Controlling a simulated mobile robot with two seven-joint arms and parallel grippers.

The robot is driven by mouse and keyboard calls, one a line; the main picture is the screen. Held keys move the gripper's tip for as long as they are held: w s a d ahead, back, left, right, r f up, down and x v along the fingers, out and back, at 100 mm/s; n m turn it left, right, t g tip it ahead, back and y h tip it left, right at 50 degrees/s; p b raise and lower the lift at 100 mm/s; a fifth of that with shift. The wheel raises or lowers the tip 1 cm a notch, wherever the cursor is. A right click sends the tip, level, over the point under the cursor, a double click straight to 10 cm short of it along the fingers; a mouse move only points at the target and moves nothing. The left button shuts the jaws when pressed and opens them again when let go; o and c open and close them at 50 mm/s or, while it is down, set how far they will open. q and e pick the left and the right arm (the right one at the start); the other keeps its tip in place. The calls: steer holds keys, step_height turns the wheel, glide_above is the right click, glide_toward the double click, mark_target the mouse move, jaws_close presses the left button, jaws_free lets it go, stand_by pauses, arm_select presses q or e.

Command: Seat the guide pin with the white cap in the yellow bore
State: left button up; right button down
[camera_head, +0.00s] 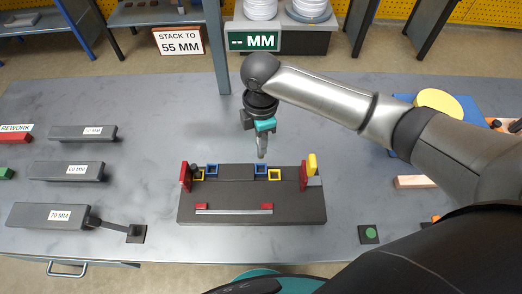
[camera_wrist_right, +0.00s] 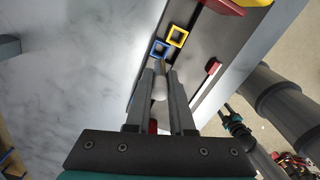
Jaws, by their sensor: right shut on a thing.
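My right gripper (camera_head: 262,148) points down over the back edge of the dark fixture (camera_head: 250,217). It is shut on a slim pin with a whitish cap (camera_wrist_right: 160,88); the pin's metal shaft extends past the fingers in the wrist view. Its tip appears close to the right blue square bore (camera_head: 261,169), also seen in the wrist view (camera_wrist_right: 160,48); the height gap is unclear. The right yellow bore (camera_head: 274,175) lies beside it and looks empty in the wrist view (camera_wrist_right: 176,36). Another yellow bore (camera_head: 198,176) is at the left. My left gripper is out of view.
Red uprights (camera_head: 185,177) and (camera_head: 303,178) flank the bores, with a yellow block (camera_head: 312,163) at right. A metal bar (camera_head: 234,211) lies in front. Labelled grey blocks (camera_head: 68,171) are at left; a green-dotted pad (camera_head: 369,233) is at right. Table behind the fixture is clear.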

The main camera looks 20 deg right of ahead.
step_height(320, 180, up, 9)
steer(key=shift+r+p, duration=0.15)
steer(key=shift+p, duration=0.35)
steer(key=shift+d+r, duration=0.1)
steer(key=shift+r, duration=0.05)
steer(key=shift+s+d+r+n, duration=0.1)
steer(key=shift+s+d+n, duration=0.15)
steer(key=shift+n, duration=0.15)
steer(key=f+n+b, duration=0.1)
steer(key=f, duration=0.5)
steer(key=s+d+f+n+b, duration=0.1)
steer(key=f+b, duration=0.1)
steer(key=f, duration=0.5)
steer(key=s+d+f+n+b, duration=0.1)
steer(key=f, duration=0.5)
steer(key=shift+s+d+f+n, duration=0.25)
steer(key=shift+f+n, duration=0.1)
steer(key=shift+n, duration=0.05)
steer(key=shift+f, duration=0.1)
steer(key=c, duration=0.8)
jaws_free()
